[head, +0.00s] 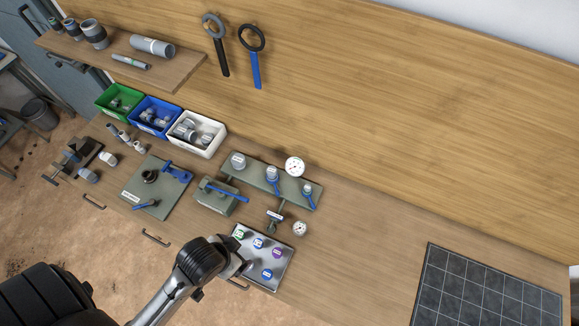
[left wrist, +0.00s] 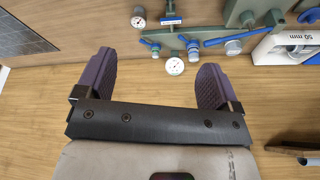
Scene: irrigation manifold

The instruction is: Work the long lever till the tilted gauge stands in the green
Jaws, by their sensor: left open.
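The long lever is a blue bar (head: 228,193) on a grey-green box (head: 215,203), left of the valve manifold; it also shows in the left wrist view (left wrist: 238,37). A small white gauge (head: 300,228), seemingly the tilted one, sits at the manifold's front right; it also shows in the left wrist view (left wrist: 138,22). A second round gauge (head: 294,167) stands at the manifold's back. Needle positions and any green band are too small to read. My left gripper (left wrist: 157,64) is open, nothing between its fingers, apart from the lever. The right gripper is out of view.
The manifold plate (head: 252,177) bears valves with short blue handles. A silver tray (head: 284,277) with coloured caps lies in front, partly behind my left arm. Green, blue and white bins (head: 207,148) stand at the back left. The bench between the manifold and a dark gridded mat (head: 485,290) is clear.

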